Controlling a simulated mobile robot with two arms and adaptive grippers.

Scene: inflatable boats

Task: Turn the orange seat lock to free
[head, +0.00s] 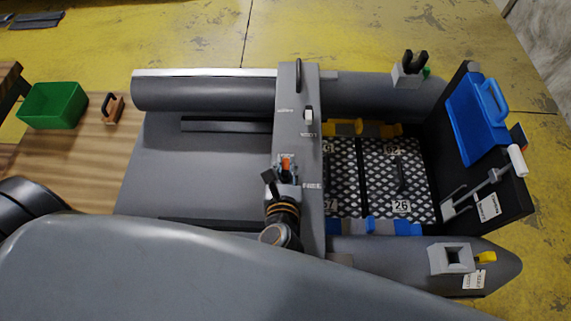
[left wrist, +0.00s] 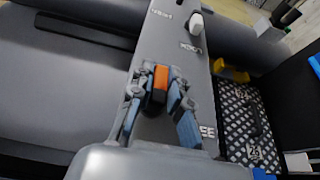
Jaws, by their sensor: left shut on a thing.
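The orange seat lock (head: 286,163) is on the grey seat plank (head: 297,100) across the boat, near the printed FREE label (head: 312,186). My left gripper (head: 284,172) reaches it from the near side. In the left wrist view the orange lock (left wrist: 160,78) stands between the two blue-padded fingers of my left gripper (left wrist: 156,97), which is shut on it. The fingers hide its lower part, so I cannot tell exactly which way it points. My right gripper is not in view.
A white knob (head: 309,114) sits farther along the plank beside another label. A patterned floor panel (head: 375,185) lies to the right. A blue case (head: 476,115) is on the dark transom. A green bin (head: 52,105) stands on the wooden table at left.

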